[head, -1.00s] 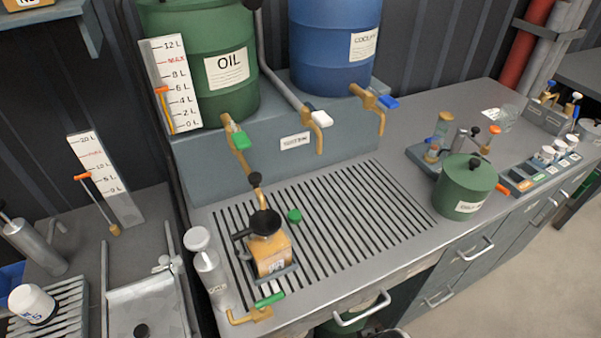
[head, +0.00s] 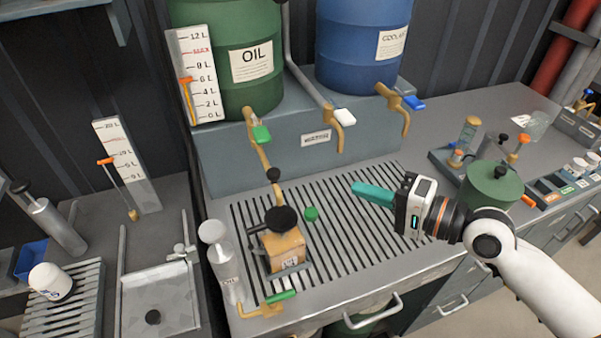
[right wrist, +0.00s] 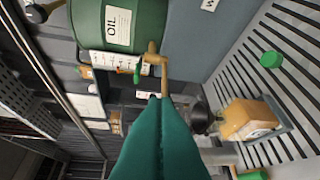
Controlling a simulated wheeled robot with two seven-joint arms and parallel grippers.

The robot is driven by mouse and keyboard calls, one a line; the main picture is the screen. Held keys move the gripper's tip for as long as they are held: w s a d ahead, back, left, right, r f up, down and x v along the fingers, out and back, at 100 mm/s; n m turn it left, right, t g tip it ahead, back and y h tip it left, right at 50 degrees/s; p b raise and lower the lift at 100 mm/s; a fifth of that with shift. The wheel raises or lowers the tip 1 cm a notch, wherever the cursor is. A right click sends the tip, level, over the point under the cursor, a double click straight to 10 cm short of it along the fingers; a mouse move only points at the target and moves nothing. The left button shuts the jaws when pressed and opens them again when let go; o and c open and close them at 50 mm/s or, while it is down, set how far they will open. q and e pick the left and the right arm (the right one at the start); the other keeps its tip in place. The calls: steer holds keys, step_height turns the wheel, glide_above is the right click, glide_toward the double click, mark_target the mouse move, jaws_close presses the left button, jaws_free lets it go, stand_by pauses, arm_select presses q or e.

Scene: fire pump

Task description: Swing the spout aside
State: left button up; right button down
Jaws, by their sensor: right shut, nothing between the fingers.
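The oil tap's brass spout (head: 264,158) runs forward from under the green lever (head: 261,134) and ends below a black knob (head: 273,175). Its end is over the black funnel (head: 280,219), which sits on a tan can (head: 285,250) on the slotted grating. My right gripper (head: 354,188) is shut and empty, its teal fingers pointing left above the grating, to the right of the spout and apart from it. In the right wrist view, the shut fingers (right wrist: 155,98) point toward the brass spout (right wrist: 165,80), and partly cover the view below it. My left gripper is not in view.
A green cap (head: 311,214) lies on the grating (head: 360,235) beside the can. White-levered (head: 344,116) and blue-levered (head: 413,103) taps hang behind. A green pot (head: 490,190) stands right, behind my arm.

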steer(key=shift+r+m, duration=0.3)
steer(key=shift+r, duration=0.25)
steer(key=shift+w, duration=0.15)
steer(key=s+a+p+x, duration=0.1)
steer(key=p+x, duration=0.5)
steer(key=x, duration=0.6)
steer(key=shift+s+a, duration=0.5)
steer(key=shift+a, duration=0.2)
steer(key=shift+f, duration=0.1)
